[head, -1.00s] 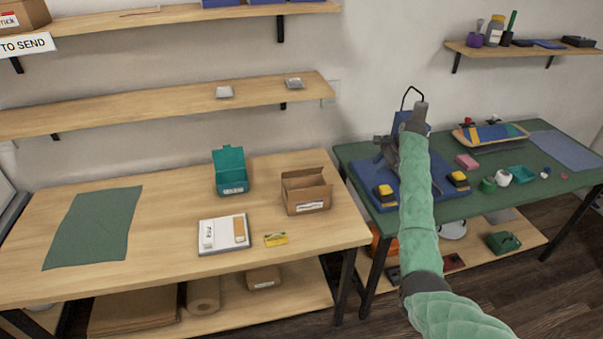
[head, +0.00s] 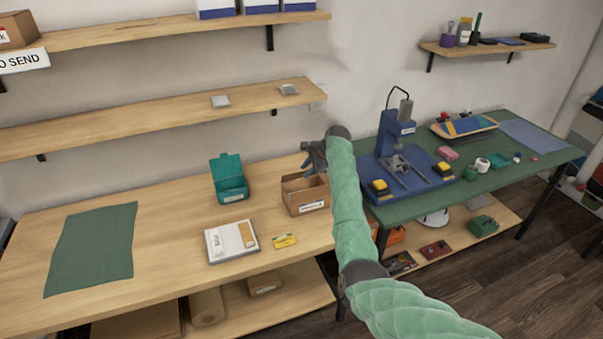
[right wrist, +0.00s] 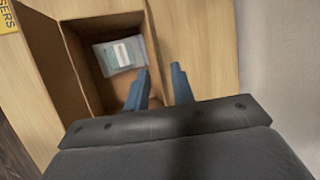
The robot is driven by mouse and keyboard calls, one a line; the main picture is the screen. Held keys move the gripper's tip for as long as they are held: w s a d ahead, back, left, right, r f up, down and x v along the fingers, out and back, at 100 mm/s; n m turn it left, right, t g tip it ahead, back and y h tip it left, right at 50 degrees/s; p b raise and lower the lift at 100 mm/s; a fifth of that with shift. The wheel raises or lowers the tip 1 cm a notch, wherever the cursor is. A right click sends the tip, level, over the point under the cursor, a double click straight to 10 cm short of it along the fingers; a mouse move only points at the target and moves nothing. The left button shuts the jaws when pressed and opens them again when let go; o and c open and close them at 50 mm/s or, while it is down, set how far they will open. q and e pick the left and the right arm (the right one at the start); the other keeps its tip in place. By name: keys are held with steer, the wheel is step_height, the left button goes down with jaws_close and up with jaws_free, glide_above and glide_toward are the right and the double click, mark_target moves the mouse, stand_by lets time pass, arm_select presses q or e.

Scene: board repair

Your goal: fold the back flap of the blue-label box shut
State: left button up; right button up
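The open cardboard box (head: 292,196) stands on the wooden bench, with a pale label (head: 312,206) on its front. The label's colour is hard to make out. In the right wrist view the box (right wrist: 82,68) is open from above, with a clear packet (right wrist: 120,55) inside. My right gripper (head: 312,160) is at the back of the box. In the right wrist view its blue fingers (right wrist: 160,84) are apart, one over the box's inside and one past its back edge. Contact with the back flap cannot be told. My left gripper is out of view.
A teal open box (head: 230,184) stands left of the cardboard box. The wooden shelf (head: 160,122) runs above the bench. A blue press (head: 395,135) stands on the green bench at right.

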mark_target(301, 175)
steer(key=shift+x, duration=1.1)
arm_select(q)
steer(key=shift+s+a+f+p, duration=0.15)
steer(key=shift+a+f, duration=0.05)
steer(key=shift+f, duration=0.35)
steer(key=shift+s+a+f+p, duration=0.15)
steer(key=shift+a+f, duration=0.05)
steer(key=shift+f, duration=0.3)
arm_select(e)
steer(key=shift+w+a+f, duration=0.15)
steer(key=shift+a+f, duration=0.2)
steer(key=shift+f, duration=0.2)
steer(key=c, duration=0.5)
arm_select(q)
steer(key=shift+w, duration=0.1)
arm_select(e)
jaws_close()
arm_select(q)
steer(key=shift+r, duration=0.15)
